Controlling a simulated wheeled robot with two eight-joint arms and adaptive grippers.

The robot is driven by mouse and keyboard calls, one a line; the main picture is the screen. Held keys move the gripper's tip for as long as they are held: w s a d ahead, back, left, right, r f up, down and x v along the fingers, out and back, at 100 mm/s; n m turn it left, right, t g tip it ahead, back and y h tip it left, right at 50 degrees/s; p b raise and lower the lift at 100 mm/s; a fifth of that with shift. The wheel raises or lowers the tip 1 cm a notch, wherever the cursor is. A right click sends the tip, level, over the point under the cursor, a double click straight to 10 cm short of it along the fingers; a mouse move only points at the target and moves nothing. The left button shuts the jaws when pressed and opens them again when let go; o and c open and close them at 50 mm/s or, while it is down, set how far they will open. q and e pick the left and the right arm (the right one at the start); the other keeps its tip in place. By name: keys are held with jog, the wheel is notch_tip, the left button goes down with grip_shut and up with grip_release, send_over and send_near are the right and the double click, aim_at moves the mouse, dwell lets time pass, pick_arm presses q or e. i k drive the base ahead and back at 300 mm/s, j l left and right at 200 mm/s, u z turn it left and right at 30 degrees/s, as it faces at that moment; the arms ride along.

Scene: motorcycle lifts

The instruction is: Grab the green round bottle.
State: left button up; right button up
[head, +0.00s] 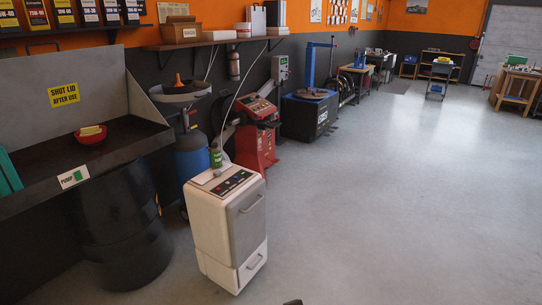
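A small green bottle (216,157) stands upright at the back of the top of a white wheeled cabinet machine (220,228), left of the middle of the head view. It is small in the picture, so its exact shape and label are hard to make out. Neither of my grippers can be made out. A small dark tip shows at the bottom edge, and I cannot tell what it is.
Left of the white machine are a black drum (125,235) and a dark sink (125,128) with a red bowl (91,135). A blue tank (191,158) and red machine (256,140) stand behind it. The grey floor (400,200) to the right is clear.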

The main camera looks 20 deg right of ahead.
aim_at(216, 157)
jog(key=z, duration=0.25)
jog(key=i+l+z, duration=0.9)
jog(key=i+z, duration=0.2)
jog(key=i, duration=0.2)
jog(key=i+z, duration=0.45)
jog(key=i, duration=0.25)
jog(key=i+j+u, duration=0.1)
jog(key=i+u, duration=0.2)
jog(key=i, duration=0.15)
jog(key=i+u, duration=0.25)
jog(key=i, duration=0.2)
jog(key=i+l+u, duration=0.1)
jog(key=i+u, duration=0.2)
jog(key=i, duration=0.15)
jog(key=i+l+u, duration=0.25)
jog(key=i, duration=0.15)
jog(key=i+l+u, duration=0.3)
jog(key=i+j+u, duration=0.25)
jog(key=u, duration=0.25)
jog(key=i+u, duration=0.95)
jog(key=i+l+u, duration=0.25)
jog(key=u, duration=0.25)
jog(key=i+u, duration=0.15)
jog(key=i, duration=0.15)
